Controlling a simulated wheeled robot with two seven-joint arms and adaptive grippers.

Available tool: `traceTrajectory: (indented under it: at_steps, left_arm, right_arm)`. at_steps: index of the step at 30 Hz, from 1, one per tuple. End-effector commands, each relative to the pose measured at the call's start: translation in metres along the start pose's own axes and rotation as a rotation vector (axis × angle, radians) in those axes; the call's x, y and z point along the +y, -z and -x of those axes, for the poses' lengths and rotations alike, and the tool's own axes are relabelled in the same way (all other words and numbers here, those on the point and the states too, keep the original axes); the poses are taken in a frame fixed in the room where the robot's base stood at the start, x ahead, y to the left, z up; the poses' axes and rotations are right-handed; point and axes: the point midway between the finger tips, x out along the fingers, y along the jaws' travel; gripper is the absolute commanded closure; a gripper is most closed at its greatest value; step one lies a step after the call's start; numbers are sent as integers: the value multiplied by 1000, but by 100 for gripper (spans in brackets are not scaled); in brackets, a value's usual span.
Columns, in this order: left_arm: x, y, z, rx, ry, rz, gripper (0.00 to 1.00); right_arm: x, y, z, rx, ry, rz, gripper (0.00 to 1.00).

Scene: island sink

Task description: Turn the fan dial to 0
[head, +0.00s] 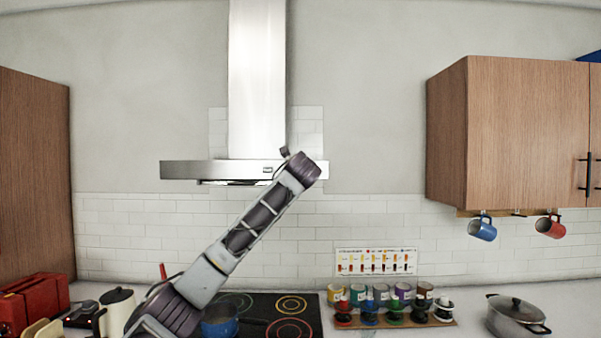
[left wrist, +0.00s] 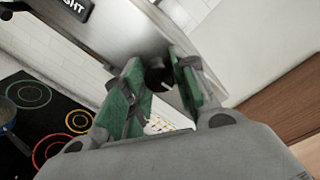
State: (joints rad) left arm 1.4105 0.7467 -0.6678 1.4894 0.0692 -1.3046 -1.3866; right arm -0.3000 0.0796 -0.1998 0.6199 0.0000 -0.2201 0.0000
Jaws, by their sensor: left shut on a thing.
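The range hood (head: 215,171) hangs on the back wall, with its steel front edge above the stove. My left arm reaches up to the right part of this edge. In the head view my left gripper's fingers are hidden behind its wrist. In the left wrist view my left gripper (left wrist: 162,82) has its green-padded fingers on either side of the dark round fan dial (left wrist: 157,74), shut on it. A small light mark shows on the dial; I cannot read its setting. My right gripper is not in view.
A black label (left wrist: 76,7) ending in "GHT" is on the hood. Below are the stove (head: 262,302) with a blue pot (head: 219,322), several jars (head: 380,292) and a lidded pot (head: 515,315). A wooden cabinet (head: 505,130) is at right.

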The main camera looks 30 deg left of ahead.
Motion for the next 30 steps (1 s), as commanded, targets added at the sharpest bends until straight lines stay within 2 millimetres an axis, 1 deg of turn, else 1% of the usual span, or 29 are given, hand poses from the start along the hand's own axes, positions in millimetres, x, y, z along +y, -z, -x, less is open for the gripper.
traceTrajectory:
  at_steps: [1,30]
  left_arm:
    - [2,3,0,5,-3,45,96]
    - [2,2,0,41,-9,966,96]
  right_arm:
    - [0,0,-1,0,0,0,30]
    - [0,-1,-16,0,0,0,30]
